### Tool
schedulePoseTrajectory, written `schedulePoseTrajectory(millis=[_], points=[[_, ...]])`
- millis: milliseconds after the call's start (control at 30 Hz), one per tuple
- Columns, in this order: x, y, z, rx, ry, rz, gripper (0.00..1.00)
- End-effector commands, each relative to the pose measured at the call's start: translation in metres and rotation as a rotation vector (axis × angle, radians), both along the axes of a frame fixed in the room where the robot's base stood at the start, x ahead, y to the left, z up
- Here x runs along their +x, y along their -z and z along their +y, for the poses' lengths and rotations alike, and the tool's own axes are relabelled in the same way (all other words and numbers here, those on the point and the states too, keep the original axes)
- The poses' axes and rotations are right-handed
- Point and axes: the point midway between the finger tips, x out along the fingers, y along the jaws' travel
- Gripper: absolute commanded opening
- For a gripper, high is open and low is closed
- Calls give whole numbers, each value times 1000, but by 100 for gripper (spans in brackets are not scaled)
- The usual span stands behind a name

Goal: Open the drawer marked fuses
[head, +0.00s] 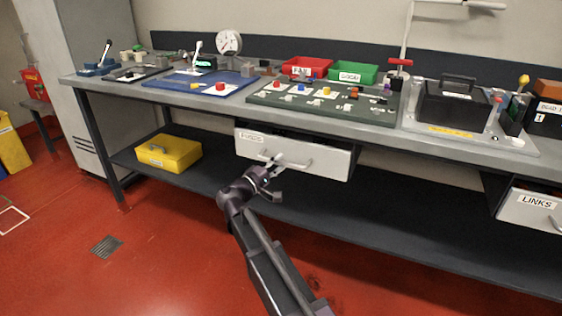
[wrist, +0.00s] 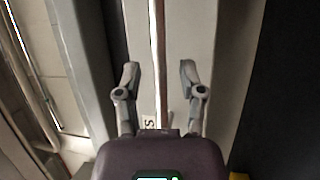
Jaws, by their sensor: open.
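A pale drawer (head: 325,160) hangs under the workbench, with a bar handle (head: 297,163) across its front. Its small label (head: 251,137) at the upper left is too small to read; it may be the fuses drawer. My gripper (head: 277,177) is in front of the drawer, by the left part of the handle. In the wrist view my gripper (wrist: 159,72) has its two fingers spread apart with nothing clearly held between them. A pale surface fills the space beyond them.
A second drawer, marked LINKS (head: 537,201), is at the far right. A yellow case (head: 168,153) sits on the lower shelf (head: 400,222). The bench top (head: 390,127) carries boards, a gauge, red and green bins and a black case.

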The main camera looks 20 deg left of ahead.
Motion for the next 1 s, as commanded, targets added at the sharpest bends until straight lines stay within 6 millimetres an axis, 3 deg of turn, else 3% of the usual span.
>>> schedulePoseTrajectory(millis=[467,633,1000], points=[[8,-1,-5,0,1,0,51],[8,-1,-4,0,1,0,1],[6,-1,-4,0,1,0,0]])
